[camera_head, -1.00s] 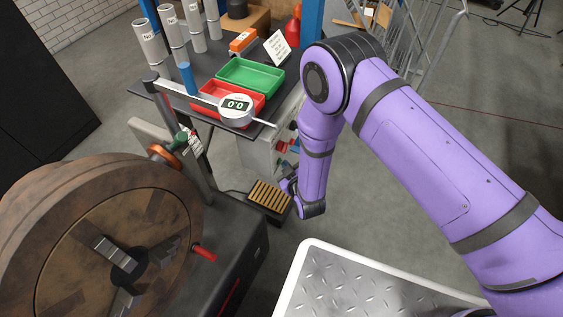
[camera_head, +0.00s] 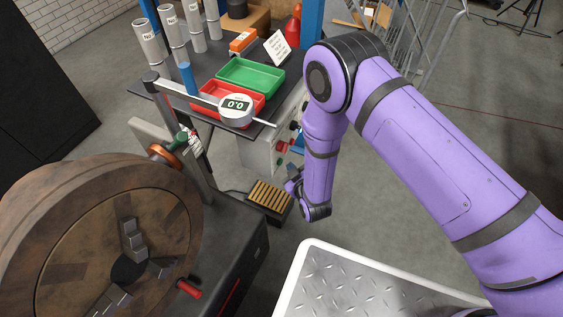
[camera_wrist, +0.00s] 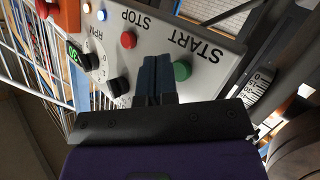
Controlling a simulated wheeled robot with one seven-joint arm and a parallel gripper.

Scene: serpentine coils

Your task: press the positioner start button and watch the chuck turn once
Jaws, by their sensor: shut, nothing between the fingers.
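The chuck (camera_head: 75,240) is a large brown rusty disc at the left of the head view, with grey stepped jaws around a dark centre. In the wrist view the grey control panel (camera_wrist: 215,55) shows upside down. Its green START button (camera_wrist: 182,70) stands clear of the fingers on their right. My gripper (camera_wrist: 156,66) is shut and empty, its dark fingertips between the START button and a black knob (camera_wrist: 119,86). Whether the tips touch the panel I cannot tell. In the head view my wrist hangs low beside the panel box, the fingers mostly hidden.
The red STOP button (camera_wrist: 128,40) is near the fingertips. A dial gauge (camera_head: 236,109) on an arm reaches over the bench with red (camera_head: 212,92) and green (camera_head: 262,75) trays. A slatted pedal (camera_head: 270,195) lies on the floor. A white-edged plate (camera_head: 350,285) fills the lower front.

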